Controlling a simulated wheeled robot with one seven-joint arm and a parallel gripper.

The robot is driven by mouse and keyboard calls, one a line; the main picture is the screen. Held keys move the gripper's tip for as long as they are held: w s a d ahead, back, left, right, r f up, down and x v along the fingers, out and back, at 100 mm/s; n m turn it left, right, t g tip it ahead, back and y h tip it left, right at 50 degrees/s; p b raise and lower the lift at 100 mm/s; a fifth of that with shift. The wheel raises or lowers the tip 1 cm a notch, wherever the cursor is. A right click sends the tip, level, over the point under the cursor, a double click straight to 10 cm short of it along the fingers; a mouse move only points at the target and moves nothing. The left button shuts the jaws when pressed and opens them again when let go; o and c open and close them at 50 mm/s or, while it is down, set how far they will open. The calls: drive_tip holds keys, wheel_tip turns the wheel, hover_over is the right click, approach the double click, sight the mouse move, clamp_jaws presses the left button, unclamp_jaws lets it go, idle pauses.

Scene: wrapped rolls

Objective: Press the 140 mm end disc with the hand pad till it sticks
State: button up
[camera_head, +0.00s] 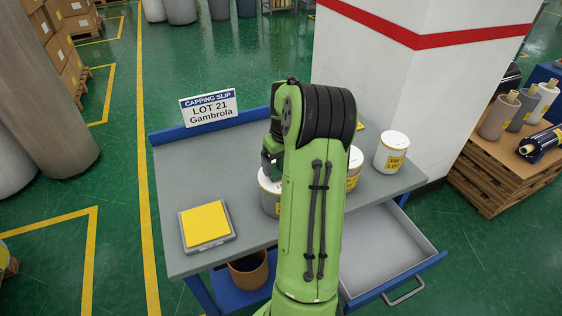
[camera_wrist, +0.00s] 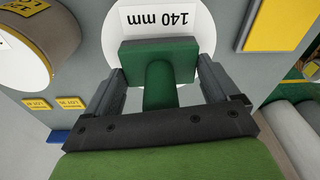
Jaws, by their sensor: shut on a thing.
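The 140 mm end disc (camera_wrist: 160,17) is white and shows its label upside down at the top of the wrist view. My gripper (camera_wrist: 160,88) is shut on the green hand pad (camera_wrist: 158,55), with one finger on each side of its stem. The pad's flat block covers part of the disc; I cannot tell whether it touches. In the head view, a white-ended roll (camera_head: 268,184) stands upright on the grey bench (camera_head: 180,165) under my gripper (camera_head: 271,165), partly hidden by my arm.
A yellow square in a grey tray (camera_head: 207,226) lies left on the bench. Another roll (camera_head: 355,168) shows partly behind my arm, and a white-topped roll (camera_head: 391,152) stands at right. A capping slip sign (camera_head: 209,107) stands at the back. An open drawer (camera_head: 385,250) juts out below right.

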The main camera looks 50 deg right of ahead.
drive_tip(key=shift+f+b, duration=0.35)
drive_tip(key=shift+f, duration=0.1)
idle(1.0)
drive_tip(key=shift+r, duration=0.1)
drive_tip(key=shift+r+p, duration=3.05)
drive_tip(key=shift+r, duration=0.45)
drive_tip(key=shift+f, duration=0.1)
